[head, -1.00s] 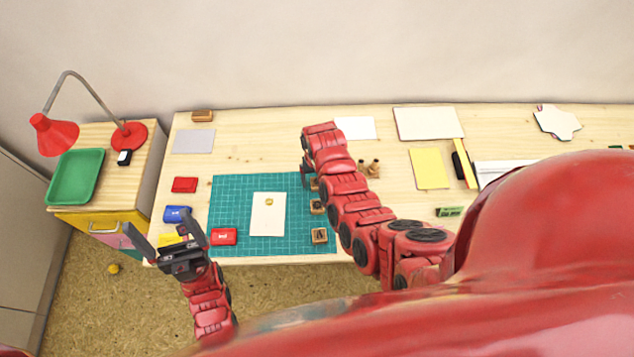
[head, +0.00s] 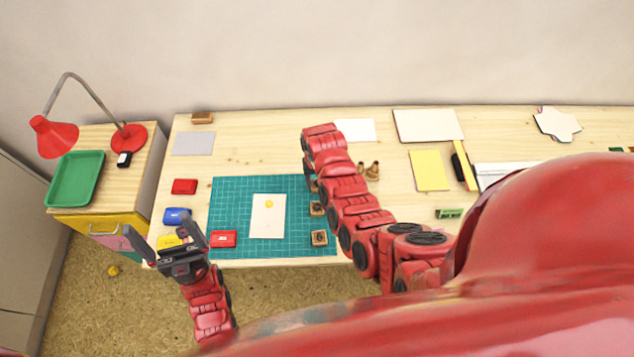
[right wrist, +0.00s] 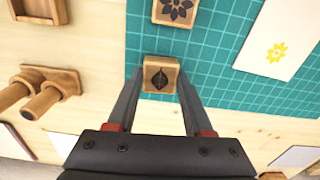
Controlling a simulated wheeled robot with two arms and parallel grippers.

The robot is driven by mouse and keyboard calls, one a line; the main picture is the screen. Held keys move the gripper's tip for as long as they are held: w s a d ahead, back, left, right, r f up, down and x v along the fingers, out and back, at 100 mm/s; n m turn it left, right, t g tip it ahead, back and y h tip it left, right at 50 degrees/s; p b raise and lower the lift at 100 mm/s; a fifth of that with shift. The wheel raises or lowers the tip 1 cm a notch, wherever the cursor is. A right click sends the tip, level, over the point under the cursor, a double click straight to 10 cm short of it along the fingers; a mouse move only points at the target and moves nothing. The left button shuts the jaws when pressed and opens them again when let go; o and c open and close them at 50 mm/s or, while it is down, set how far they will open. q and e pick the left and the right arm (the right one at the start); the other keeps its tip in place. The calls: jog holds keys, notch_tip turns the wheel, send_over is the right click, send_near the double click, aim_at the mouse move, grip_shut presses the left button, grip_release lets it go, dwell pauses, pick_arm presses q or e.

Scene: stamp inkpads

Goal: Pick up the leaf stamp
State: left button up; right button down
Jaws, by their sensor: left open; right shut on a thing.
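The leaf stamp (right wrist: 160,78) is a small wooden block with a dark leaf on its face. In the right wrist view it sits between the fingertips of my right gripper (right wrist: 160,82), which is shut on it, at the edge of the green cutting mat (right wrist: 215,60). I cannot tell if it is lifted. In the head view my right arm mostly hides the stamp and that gripper. My left gripper (head: 158,232) is open and empty near the table's front left edge, by the yellow and blue inkpads.
A flower stamp (right wrist: 176,11) is close by on the mat. Another stamp (head: 319,238) stands nearer the front. A paper (head: 268,222) with a yellow print lies on the mat. A red inkpad (head: 223,238) and wooden pegs (right wrist: 40,95) are nearby.

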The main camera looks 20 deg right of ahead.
jog(key=shift+r+b, duration=0.3)
jog(key=shift+b, duration=0.1)
notch_tip(320, 180, up, 2)
jog(key=shift+w+r+b, duration=0.1)
jog(key=shift+b, duration=0.85)
jog(key=s, duration=0.1)
jog(key=s+a, duration=0.1)
jog(key=s, duration=0.1)
jog(key=s+a, duration=0.1)
jog(key=s, duration=0.1)
jog(key=shift+s+a+r+b, duration=0.15)
jog(key=shift+s+r+b, duration=0.05)
jog(key=shift+r+b, duration=0.2)
jog(key=shift+s+a+r+p, duration=0.2)
jog(key=shift+s+p, duration=0.25)
jog(key=shift+s, duration=0.1)
jog(key=shift+s+a+r+p, duration=0.15)
jog(key=shift+s+a+p, duration=0.05)
jog(key=shift+s+p, duration=0.25)
jog(key=s+a, duration=0.1)
jog(key=s, duration=0.1)
jog(key=s+a+p, duration=0.1)
jog(key=s, duration=0.1)
jog(key=s+a, duration=0.1)
jog(key=s, duration=0.1)
jog(key=shift+s+r, duration=0.2)
jog(key=shift+s, duration=0.15)
jog(key=shift+s+a, duration=0.15)
jog(key=shift+s, duration=0.3)
